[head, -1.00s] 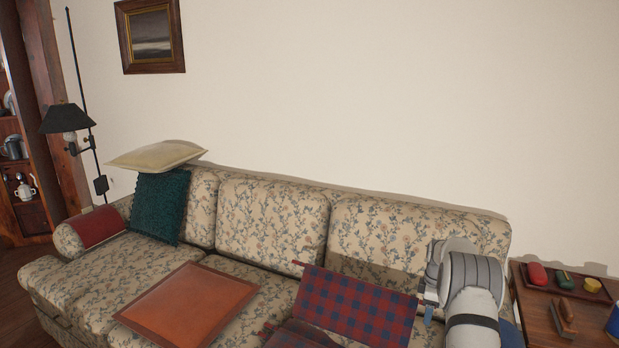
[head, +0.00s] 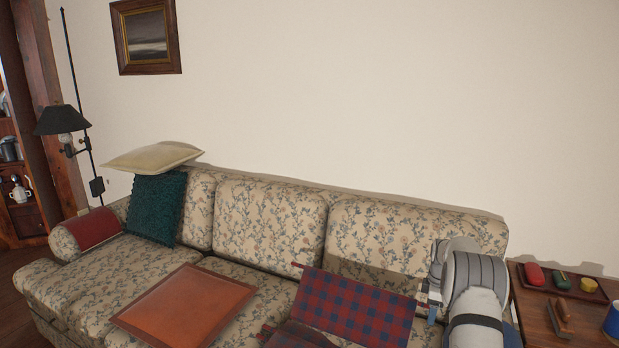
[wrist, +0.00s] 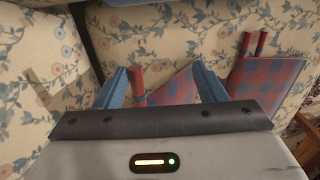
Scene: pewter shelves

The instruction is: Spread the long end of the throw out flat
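The throw (head: 352,308) is a red and blue plaid cloth on the right part of the floral sofa. One panel of it is spread at a slant, and a darker folded part (head: 298,335) lies at its lower left. My gripper (head: 428,296) is at the panel's right edge. In the wrist view, my gripper's two blue fingers (wrist: 160,80) stand wide apart. Part of the throw (wrist: 168,88) shows between them, and another part (wrist: 262,80) lies to the right. I cannot tell whether the fingers touch the cloth.
An orange-brown square cushion (head: 184,305) lies on the seat left of the throw. A green cushion (head: 154,208) and a cream cushion (head: 152,157) are at the sofa's left end. A wooden side table (head: 535,310) with a tray (head: 562,279) stands at right, beside my arm.

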